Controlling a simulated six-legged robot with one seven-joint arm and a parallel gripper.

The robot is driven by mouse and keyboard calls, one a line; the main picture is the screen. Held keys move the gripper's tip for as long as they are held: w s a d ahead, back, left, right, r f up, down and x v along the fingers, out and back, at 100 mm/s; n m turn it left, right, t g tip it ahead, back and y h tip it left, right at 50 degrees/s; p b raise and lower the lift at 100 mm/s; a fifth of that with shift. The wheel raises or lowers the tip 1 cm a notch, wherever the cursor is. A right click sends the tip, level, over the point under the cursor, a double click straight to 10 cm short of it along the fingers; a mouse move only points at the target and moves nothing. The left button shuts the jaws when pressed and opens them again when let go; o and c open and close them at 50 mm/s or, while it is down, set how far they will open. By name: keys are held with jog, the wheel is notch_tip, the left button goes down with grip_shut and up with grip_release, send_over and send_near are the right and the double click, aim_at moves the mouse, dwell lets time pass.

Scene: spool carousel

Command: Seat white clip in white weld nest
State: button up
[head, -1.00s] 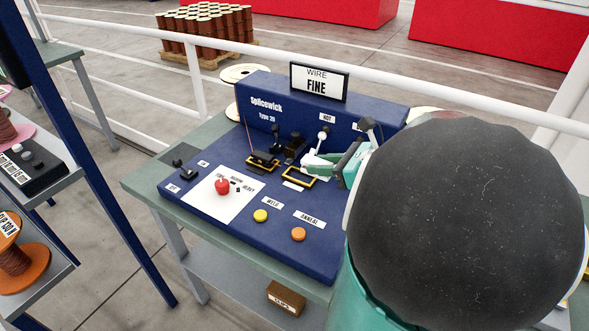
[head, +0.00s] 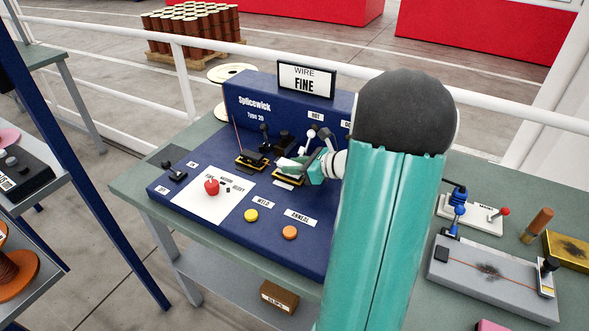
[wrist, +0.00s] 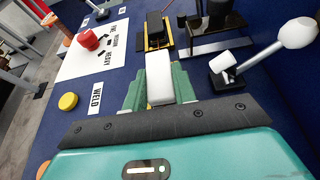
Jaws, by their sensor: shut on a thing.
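The white clip (wrist: 160,78) is a pale block that sticks out from between the green fingers of my gripper (wrist: 160,95) in the wrist view. My gripper is shut on it. In the head view my gripper (head: 308,168) points left over the blue console, with the white clip (head: 287,162) at its tip. A yellow-framed nest (head: 290,181) shows partly below the gripper; its inside is mostly hidden. I cannot tell whether the clip touches it. Another yellow-framed nest (head: 251,162), with a black block in it, is to the left.
A white-knobbed lever (wrist: 298,34) with a white pad stands close right of the gripper. The console (head: 200,190) carries a red knob (head: 211,186), a yellow button (head: 251,216) and an orange button (head: 290,232). A "WIRE FINE" sign (head: 314,79) stands behind.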

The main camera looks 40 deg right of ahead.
jog(key=shift+f, duration=0.6)
jog(key=shift+s+f, duration=0.1)
jog(key=o, duration=1)
